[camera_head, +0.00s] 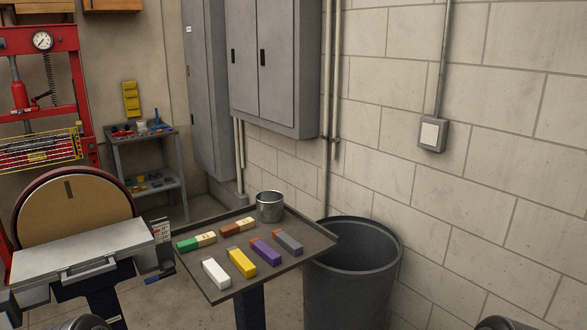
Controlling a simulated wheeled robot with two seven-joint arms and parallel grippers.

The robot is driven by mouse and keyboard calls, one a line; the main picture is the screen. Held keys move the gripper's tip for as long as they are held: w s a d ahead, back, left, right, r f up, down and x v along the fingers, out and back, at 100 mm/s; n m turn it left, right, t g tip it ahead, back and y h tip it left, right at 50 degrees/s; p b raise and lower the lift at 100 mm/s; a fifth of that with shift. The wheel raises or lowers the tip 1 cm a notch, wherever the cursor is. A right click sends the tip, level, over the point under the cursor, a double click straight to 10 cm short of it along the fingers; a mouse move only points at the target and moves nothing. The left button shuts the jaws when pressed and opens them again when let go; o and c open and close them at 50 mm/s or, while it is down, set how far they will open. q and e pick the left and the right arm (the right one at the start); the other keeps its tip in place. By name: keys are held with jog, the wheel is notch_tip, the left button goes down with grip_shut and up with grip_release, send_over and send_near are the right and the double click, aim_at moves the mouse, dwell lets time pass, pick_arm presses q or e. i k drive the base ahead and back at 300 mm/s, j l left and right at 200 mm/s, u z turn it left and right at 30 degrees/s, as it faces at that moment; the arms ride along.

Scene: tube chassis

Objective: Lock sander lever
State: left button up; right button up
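The disc sander stands at the left, with a round tan disc (72,208) in a dark red housing and a flat grey work table (85,250) in front. A small angle scale plate (161,232) is at the table's right end. Below it, a short lever with a blue handle (153,280) sticks out, roughly level; its exact setting is too small to tell. Dark rounded shapes at the bottom edge seem to be parts of my arms. Neither gripper's fingers show, and nothing of mine is seen touching the sander.
Right of the sander, a dark tray stand (213,289) holds several coloured blocks and a metal can (270,206). A grey bin (352,260) stands beside it against the block wall. A red press (72,75), a small shelf (150,150) and grey cabinets (275,60) are behind.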

aim_at(158, 278)
jog(key=u, duration=1.25)
jog(key=i+l, duration=0.7)
jog(key=l, duration=0.15)
